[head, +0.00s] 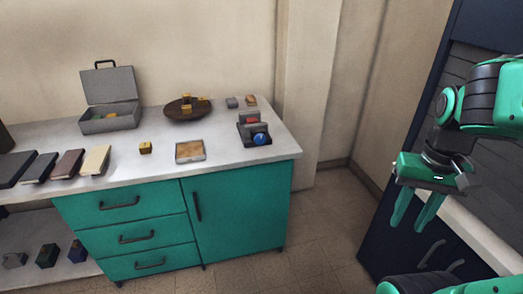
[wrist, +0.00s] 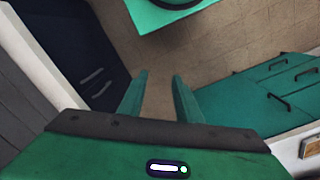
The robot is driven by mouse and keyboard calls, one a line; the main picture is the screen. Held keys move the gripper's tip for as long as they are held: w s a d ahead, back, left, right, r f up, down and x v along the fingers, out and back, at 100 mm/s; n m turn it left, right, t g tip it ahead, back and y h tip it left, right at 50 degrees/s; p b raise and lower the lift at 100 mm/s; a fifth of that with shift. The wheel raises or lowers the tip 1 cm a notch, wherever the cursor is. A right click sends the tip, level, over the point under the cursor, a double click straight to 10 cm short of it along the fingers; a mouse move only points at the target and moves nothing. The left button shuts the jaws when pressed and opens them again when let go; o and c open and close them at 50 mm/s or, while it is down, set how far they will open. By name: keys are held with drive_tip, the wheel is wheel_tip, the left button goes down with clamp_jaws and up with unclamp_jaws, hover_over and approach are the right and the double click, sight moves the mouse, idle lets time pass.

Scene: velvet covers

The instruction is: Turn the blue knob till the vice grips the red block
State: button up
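The vice (head: 243,129) is a small dark device on the right end of the white counter. Its blue knob (head: 261,139) faces the front. The red block (head: 250,119) sits in the vice behind the knob; whether the jaws touch it is too small to tell. My gripper (head: 413,227) hangs at the right of the head view, far from the vice and off the counter. Its two green fingers are apart with nothing between them, as the wrist view (wrist: 159,88) also shows. The vice is not in the wrist view.
The counter (head: 221,176) has green drawers below. On it are an open grey box (head: 110,119), a brown round dish (head: 178,112), a framed tile (head: 190,151), a yellow cube (head: 145,148) and several books (head: 69,164). A dark cabinet (head: 400,220) stands right. Floor between is clear.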

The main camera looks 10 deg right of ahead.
drive_tip(key=shift+s, duration=0.35)
